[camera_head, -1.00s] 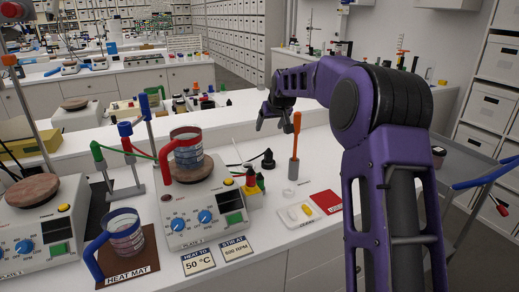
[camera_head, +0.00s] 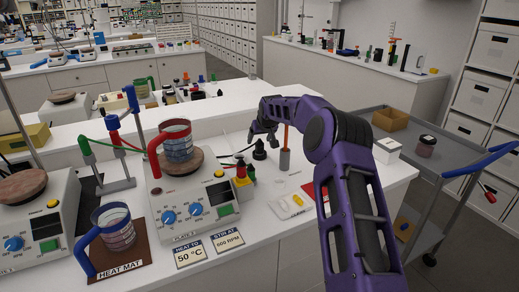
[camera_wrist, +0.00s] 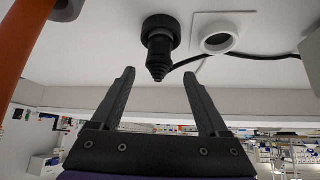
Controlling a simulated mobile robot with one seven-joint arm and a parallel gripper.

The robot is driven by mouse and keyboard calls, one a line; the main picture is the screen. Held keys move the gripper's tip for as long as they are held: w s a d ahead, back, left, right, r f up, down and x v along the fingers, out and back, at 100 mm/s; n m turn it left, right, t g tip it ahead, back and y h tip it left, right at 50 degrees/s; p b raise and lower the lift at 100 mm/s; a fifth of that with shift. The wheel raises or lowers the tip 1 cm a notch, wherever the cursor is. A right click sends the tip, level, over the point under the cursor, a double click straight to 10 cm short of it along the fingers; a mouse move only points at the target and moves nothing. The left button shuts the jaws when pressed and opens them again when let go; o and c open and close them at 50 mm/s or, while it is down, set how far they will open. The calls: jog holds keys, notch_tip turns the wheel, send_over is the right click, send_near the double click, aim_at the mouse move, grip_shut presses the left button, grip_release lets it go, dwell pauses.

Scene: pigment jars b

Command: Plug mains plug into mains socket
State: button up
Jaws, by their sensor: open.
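The black mains plug (camera_head: 259,150) stands on the white bench, left of an orange-handled tool. In the wrist view the plug (camera_wrist: 160,38) shows a round body and a ribbed, tapered end pointing toward my gripper. A black cable runs to the right. The mains socket (camera_wrist: 218,38) is a white ring on a square white plate, right of the plug and apart from it. I cannot make it out clearly in the head view. My gripper (camera_head: 261,136) is open and empty just above the plug. In the wrist view the plug's tapered end appears between the fingertips (camera_wrist: 159,74); contact cannot be told.
The orange-handled tool (camera_head: 286,138) stands upright in a grey holder (camera_head: 285,160) close to the right of my gripper. A hot plate (camera_head: 185,200) bearing a red-handled beaker (camera_head: 178,143) stands to the left. A white tray (camera_head: 291,206) lies in front. A grey trolley (camera_head: 445,165) is at right.

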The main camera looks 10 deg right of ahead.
aim_at(258, 145)
jog(key=shift+x, duration=2.75)
jog(key=shift+s+d+f, duration=0.15)
jog(key=shift+s, duration=0.05)
grip_shut()
